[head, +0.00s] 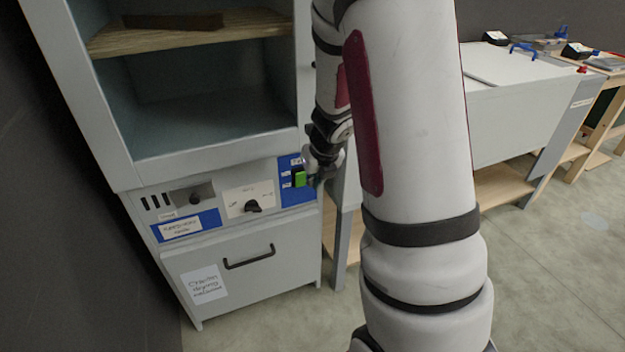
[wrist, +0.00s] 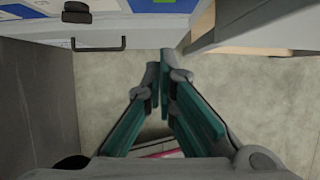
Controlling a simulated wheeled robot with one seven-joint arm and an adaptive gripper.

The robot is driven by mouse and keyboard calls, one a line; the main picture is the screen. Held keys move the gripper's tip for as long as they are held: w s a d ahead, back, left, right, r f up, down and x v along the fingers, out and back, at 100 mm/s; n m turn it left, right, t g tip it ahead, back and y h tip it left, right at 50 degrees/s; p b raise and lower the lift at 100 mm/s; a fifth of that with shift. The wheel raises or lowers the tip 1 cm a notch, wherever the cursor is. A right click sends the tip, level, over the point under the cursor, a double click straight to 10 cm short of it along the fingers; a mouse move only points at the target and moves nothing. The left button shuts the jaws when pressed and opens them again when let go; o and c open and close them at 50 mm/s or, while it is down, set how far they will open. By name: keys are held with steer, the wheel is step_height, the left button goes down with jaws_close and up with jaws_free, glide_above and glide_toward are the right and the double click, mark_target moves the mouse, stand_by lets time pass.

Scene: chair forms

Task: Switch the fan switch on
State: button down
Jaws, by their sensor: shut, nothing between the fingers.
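A green rocker-like switch (head: 300,179) sits on a blue panel (head: 289,196) at the right end of the cabinet's control strip. Small white labels beside it are too small to read, so I cannot confirm that it is the fan switch. My gripper (wrist: 160,77) is shut and empty. In the head view it is close to the right of the green switch, partly hidden by my arm; I cannot tell whether they touch.
A black knob (head: 253,206) is on the middle plate and also shows in the wrist view (wrist: 76,12). Below is a drawer or door with a black handle (head: 249,257). An open cabinet compartment (head: 215,120) is above. A white workbench (head: 520,100) stands to the right.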

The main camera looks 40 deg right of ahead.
mark_target(304, 179)
steer(key=shift+w+d+f+b, duration=0.35)
steer(key=shift+w+f, duration=0.5)
steer(key=shift+w, duration=0.25)
steer(key=shift+w+d+f+b, duration=0.3)
steer(key=shift+w+f, duration=0.6)
steer(key=shift+w, duration=0.15)
steer(key=shift+w+d+f+b, duration=0.35)
steer(key=shift+w+f, duration=0.5)
steer(key=shift+w, duration=0.25)
